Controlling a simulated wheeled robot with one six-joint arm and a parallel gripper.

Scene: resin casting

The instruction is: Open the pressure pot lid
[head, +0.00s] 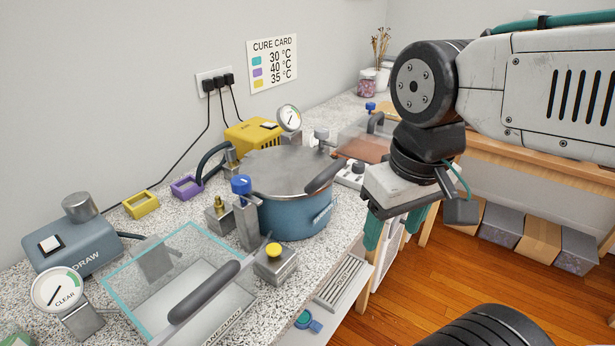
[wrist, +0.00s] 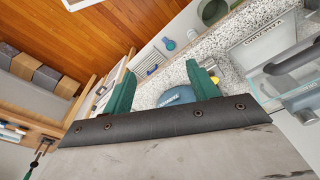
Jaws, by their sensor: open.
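The blue pressure pot (head: 290,217) stands on the speckled counter in the head view. Its grey lid (head: 282,166) lies flat on top, with a dark handle (head: 325,177) at its right front edge. A blue-knobbed metal post (head: 243,210) stands at the pot's left front. My gripper (head: 394,228) points down to the right of the pot, past the counter edge, apart from the handle. Its green jaws are open and empty. In the wrist view, part of the blue pot (wrist: 176,96) shows beyond the open gripper (wrist: 160,88); the lid handle is not clear there.
A glass-walled chamber (head: 185,270) with a grey handle stands at front left. A metal block with a yellow button (head: 275,262) sits before the pot. A yellow box (head: 252,133) and a gauge (head: 289,118) are behind. Open floor (head: 430,270) lies right of the counter.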

